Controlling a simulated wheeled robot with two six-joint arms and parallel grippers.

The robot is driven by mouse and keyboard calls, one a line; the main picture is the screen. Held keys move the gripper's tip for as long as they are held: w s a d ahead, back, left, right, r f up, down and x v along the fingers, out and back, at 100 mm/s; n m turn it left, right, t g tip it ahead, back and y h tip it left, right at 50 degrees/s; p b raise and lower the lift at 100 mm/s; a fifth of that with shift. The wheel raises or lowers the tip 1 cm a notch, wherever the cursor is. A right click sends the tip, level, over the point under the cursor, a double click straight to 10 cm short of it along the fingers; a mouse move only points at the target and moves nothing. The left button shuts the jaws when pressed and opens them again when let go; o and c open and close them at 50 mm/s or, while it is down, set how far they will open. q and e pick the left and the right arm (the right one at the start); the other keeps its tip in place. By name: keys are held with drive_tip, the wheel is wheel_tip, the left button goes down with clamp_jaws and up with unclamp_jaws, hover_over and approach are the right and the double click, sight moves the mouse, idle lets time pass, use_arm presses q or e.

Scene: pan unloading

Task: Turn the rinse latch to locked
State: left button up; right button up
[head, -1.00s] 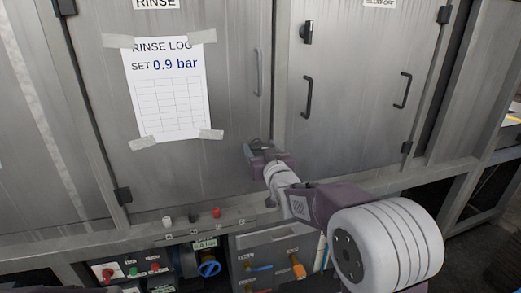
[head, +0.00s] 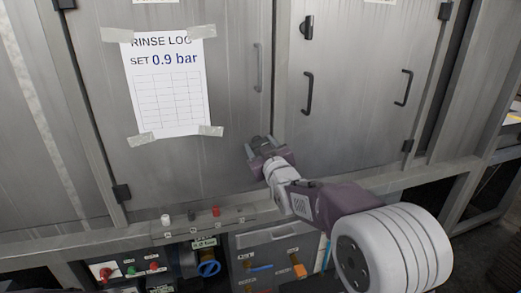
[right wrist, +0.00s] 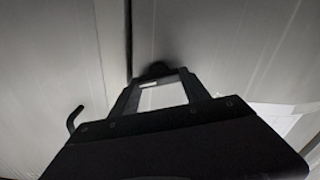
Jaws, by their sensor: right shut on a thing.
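The rinse door (head: 230,110) stands closed at the left of the seam between the two doors. My right gripper (head: 256,146) is at the lower right corner of this door, beside the seam. In the right wrist view its fingers (right wrist: 158,84) are shut on a small dark knob, which I take for the rinse latch (right wrist: 155,69). In the head view the gripper largely hides the latch, so its setting cannot be read. My left gripper is not in view.
A taped rinse log sheet (head: 168,85) reads "SET 0.9 bar". The right door has a black latch (head: 306,28) and a black handle (head: 308,94). A grey handle (head: 258,68) is above my gripper. A ledge with small knobs and a blue valve wheel (head: 209,268) lie below.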

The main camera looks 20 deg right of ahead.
drive_tip(key=n+b, duration=0.1)
drive_tip(key=n, duration=0.2)
drive_tip(key=n+b, duration=0.2)
drive_tip(key=n, duration=0.2)
drive_tip(key=shift+a+f, duration=0.1)
drive_tip(key=shift+f, duration=0.1)
drive_tip(key=n+b, duration=0.2)
drive_tip(key=n, duration=0.1)
drive_tip(key=shift+n, duration=0.4)
drive_tip(key=shift+n+b, duration=0.9)
drive_tip(key=shift+n, duration=1)
drive_tip(key=o, duration=1.1)
drive_tip(key=s, duration=0.9)
drive_tip(key=shift+p, duration=0.35)
